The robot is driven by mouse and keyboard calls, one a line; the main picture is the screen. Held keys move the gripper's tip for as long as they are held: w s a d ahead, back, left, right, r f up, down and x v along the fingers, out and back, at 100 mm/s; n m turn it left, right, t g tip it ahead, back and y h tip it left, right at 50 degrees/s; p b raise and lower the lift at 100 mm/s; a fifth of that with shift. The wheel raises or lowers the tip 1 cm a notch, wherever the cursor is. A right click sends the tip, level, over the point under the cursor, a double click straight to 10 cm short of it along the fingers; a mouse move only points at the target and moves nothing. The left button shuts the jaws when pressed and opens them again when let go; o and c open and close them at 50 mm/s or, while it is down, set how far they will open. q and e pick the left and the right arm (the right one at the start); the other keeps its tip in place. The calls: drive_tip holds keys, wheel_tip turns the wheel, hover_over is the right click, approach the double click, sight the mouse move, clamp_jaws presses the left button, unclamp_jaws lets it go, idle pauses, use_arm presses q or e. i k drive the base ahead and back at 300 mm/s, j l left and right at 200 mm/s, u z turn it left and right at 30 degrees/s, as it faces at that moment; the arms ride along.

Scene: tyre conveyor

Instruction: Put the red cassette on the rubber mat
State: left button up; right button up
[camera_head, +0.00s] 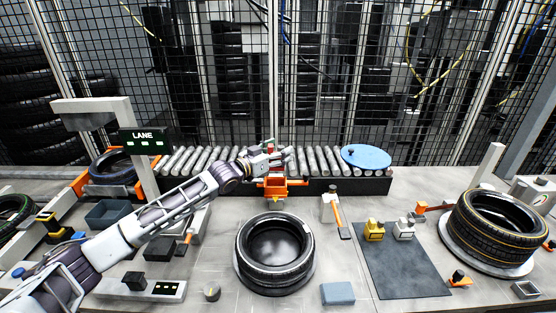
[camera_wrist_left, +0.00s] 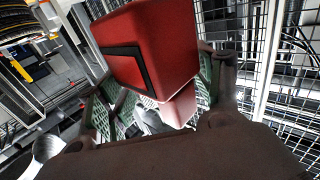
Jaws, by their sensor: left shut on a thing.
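The red cassette (camera_wrist_left: 155,50) fills the upper middle of the left wrist view, a red block with a black-edged panel on one face. My left gripper (camera_head: 276,158) is shut on it, above the orange fixture (camera_head: 276,188) at the front of the roller conveyor. In the head view the cassette is mostly hidden, with only small red patches showing by the fingers. The dark grey rubber mat (camera_head: 408,280) lies at the right of the table. A yellow cassette-like block (camera_head: 374,231) and a white one (camera_head: 404,229) stand near its back edge. My right gripper is not in view.
Another tyre (camera_head: 496,225) stands right of the mat. A post with an orange handle (camera_head: 333,210) and a blue-grey block (camera_head: 338,293) are left of the mat. The mat's front is clear.

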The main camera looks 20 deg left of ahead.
sight(409, 283)
drive_tip(key=k+j, duration=0.75)
drive_tip(key=k, duration=0.1)
